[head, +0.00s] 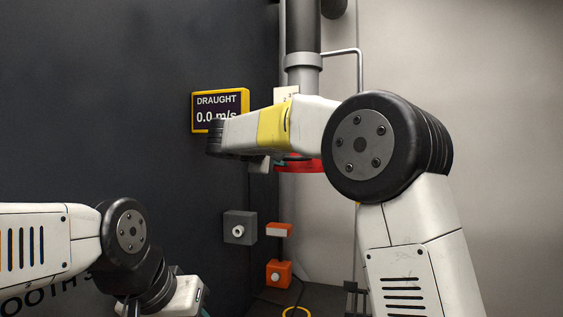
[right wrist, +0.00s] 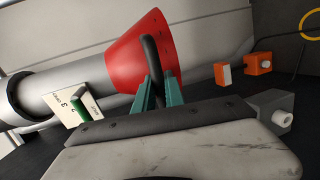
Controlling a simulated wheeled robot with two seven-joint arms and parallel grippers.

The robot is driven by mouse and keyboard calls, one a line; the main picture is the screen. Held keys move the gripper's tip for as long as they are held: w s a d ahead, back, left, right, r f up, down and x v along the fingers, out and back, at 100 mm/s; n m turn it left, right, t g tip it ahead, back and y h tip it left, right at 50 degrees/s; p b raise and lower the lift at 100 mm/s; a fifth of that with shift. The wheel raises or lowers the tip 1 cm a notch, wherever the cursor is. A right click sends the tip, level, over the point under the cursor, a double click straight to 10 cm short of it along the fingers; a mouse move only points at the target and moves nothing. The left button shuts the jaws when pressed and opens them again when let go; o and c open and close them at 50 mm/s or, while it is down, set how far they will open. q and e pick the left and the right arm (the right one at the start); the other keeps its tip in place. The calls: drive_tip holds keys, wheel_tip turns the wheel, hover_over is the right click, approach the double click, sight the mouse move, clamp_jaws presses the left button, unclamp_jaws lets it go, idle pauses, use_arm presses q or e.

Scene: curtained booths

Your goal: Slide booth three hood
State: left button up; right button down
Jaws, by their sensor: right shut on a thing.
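The red cone-shaped hood (right wrist: 128,58) sits on the end of a grey duct (right wrist: 50,92) in the right wrist view. A red strip of the hood (head: 308,166) shows below my right arm in the head view. My right gripper (right wrist: 158,88) has its teal fingers shut on the black bar handle (right wrist: 151,52) on the hood's side. The right gripper (head: 272,164) is mostly hidden behind its own wrist in the head view.
A yellow-framed draught display (head: 220,110) reads 0.0 m/s on the dark wall. A numbered white plate (right wrist: 80,104) with a green marker is beside the duct. A grey box with a knob (head: 240,227) and orange boxes (head: 279,273) are below. A thin pipe runs beside the duct.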

drive_tip(key=c, duration=1.4)
unclamp_jaws()
drive_tip(key=shift+c, duration=0.2)
drive_tip(key=v, duration=0.7)
drive_tip(key=shift+s+a, duration=0.2)
drive_tip(key=shift+s, duration=0.15)
